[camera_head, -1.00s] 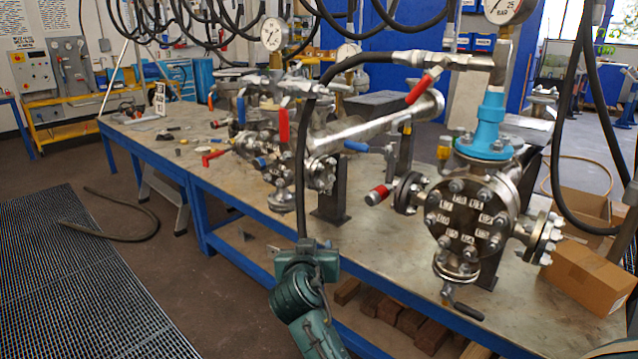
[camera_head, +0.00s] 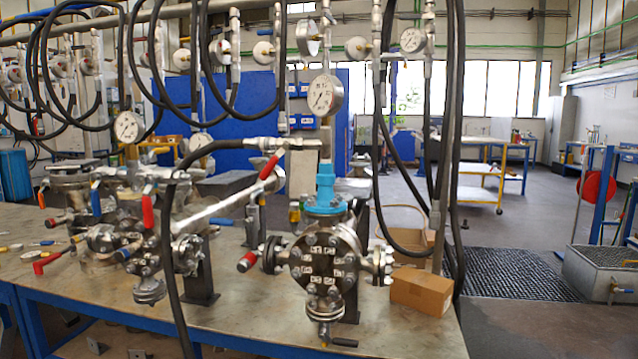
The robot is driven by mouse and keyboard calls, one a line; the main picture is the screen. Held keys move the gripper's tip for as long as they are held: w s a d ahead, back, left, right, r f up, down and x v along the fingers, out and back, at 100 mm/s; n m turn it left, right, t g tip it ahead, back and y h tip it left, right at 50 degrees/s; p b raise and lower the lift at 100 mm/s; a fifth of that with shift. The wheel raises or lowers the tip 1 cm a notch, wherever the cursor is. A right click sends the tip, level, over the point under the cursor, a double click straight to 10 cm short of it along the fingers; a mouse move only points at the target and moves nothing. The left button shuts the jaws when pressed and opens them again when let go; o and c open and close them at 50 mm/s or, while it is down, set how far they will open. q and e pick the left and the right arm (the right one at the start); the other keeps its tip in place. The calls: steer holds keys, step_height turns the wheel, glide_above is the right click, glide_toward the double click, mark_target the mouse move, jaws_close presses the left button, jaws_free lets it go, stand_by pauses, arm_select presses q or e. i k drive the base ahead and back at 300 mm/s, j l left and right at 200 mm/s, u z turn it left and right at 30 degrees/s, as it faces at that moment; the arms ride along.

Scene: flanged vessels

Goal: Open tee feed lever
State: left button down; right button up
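A flanged vessel (camera_head: 328,265) with a blue neck (camera_head: 325,188) stands on the workbench, right of centre. A pressure gauge (camera_head: 325,95) sits above it. A metal pipe fitting (camera_head: 290,143) runs left from the neck's riser to a black hose (camera_head: 169,230). A red lever (camera_head: 269,166) sits just below this fitting, tilted. Another red lever (camera_head: 148,211) hangs by the left vessels, and a blue lever (camera_head: 222,222) lies near the middle. I cannot tell for sure which is the tee feed lever. Neither of my grippers shows.
The workbench (camera_head: 240,318) has bare metal top in front of the vessels. A cardboard box (camera_head: 421,291) sits at its right end. Black hoses (camera_head: 447,130) hang from above on the right. Open floor (camera_head: 530,235) lies beyond the right end.

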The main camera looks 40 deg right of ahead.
mark_target(271, 165)
steer(key=l+z, duration=0.15)
steer(key=z, duration=0.25)
steer(key=i+l+z, duration=0.1)
steer(key=z, duration=0.35)
steer(key=i+l+z, duration=0.1)
steer(key=z, duration=0.3)
